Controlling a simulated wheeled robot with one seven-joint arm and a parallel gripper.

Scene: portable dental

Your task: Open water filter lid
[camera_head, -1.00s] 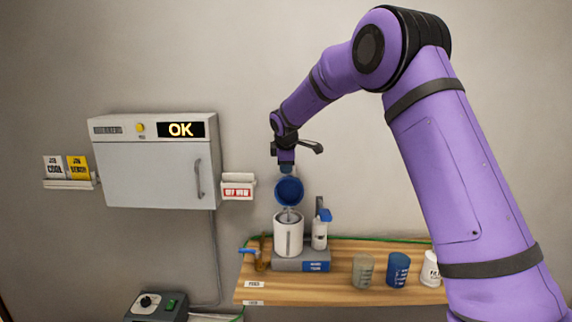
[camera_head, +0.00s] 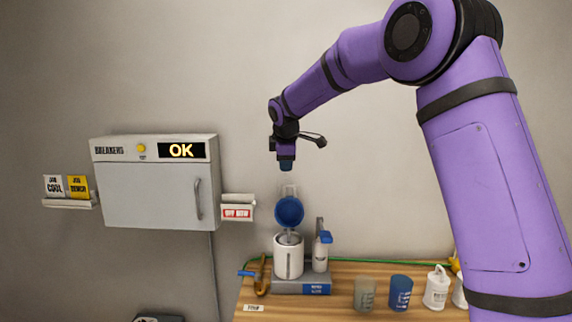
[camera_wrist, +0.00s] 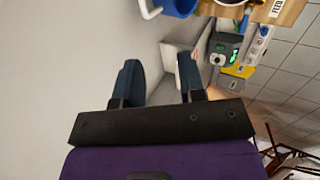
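The water filter is a white cylinder (camera_head: 288,262) on a grey base on the wooden bench. Its round blue lid (camera_head: 289,212) stands raised and tilted up above the open top, with a pale loop handle (camera_head: 289,191) at its upper edge. My gripper (camera_head: 287,167) is above the lid and handle, pointing down, with a visible gap to them. In the wrist view its two dark fingers (camera_wrist: 159,75) are spread with nothing between them. The blue lid (camera_wrist: 181,6) shows there at the top edge, partly cut off.
A white bottle (camera_head: 320,255) with a blue part stands right beside the filter. A grey cup (camera_head: 364,294), blue cup (camera_head: 400,293) and white jug (camera_head: 437,287) stand farther right. A breaker box (camera_head: 155,182) and small red-labelled holder (camera_head: 238,208) are on the wall at left.

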